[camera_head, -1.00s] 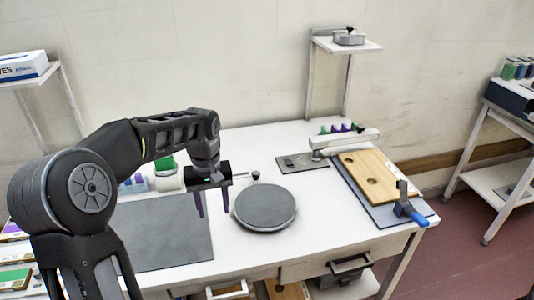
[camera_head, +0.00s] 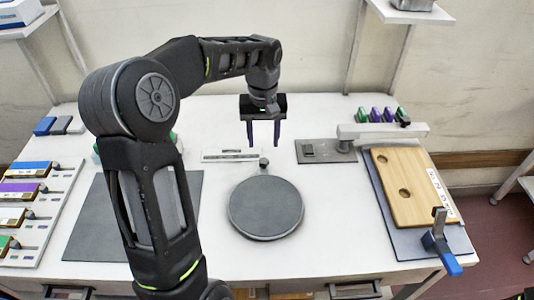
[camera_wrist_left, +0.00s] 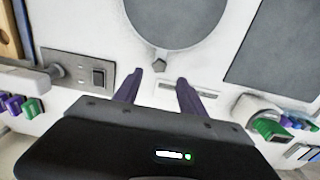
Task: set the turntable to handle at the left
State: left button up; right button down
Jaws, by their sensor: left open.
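The turntable (camera_head: 266,212) is a round dark grey disc on the white table. Its small dark handle knob (camera_head: 264,163) is at the disc's far edge in the head view. In the left wrist view the disc (camera_wrist_left: 185,18) is at the top and the handle (camera_wrist_left: 159,62) points down towards the fingers. My left gripper (camera_head: 264,144) is open and empty, fingers pointing down, just beyond the handle. In the left wrist view its two purple-grey fingertips (camera_wrist_left: 160,76) lie to either side of the handle's line. I cannot tell their exact height. My right gripper is not in view.
A dark grey mat (camera_head: 90,222) lies left of the turntable. A switch plate (camera_head: 325,151) and a white rail (camera_head: 382,131) with coloured pieces stand behind right. A wooden board (camera_head: 408,185) and a blue-handled clamp (camera_head: 440,245) are at the right. A pale strip (camera_head: 228,156) lies behind the disc.

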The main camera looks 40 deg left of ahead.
aim_at(264, 161)
pick_arm(q)
jog(key=shift+f+p, duration=0.65)
jog(key=shift+f, duration=3.3)
grip_shut()
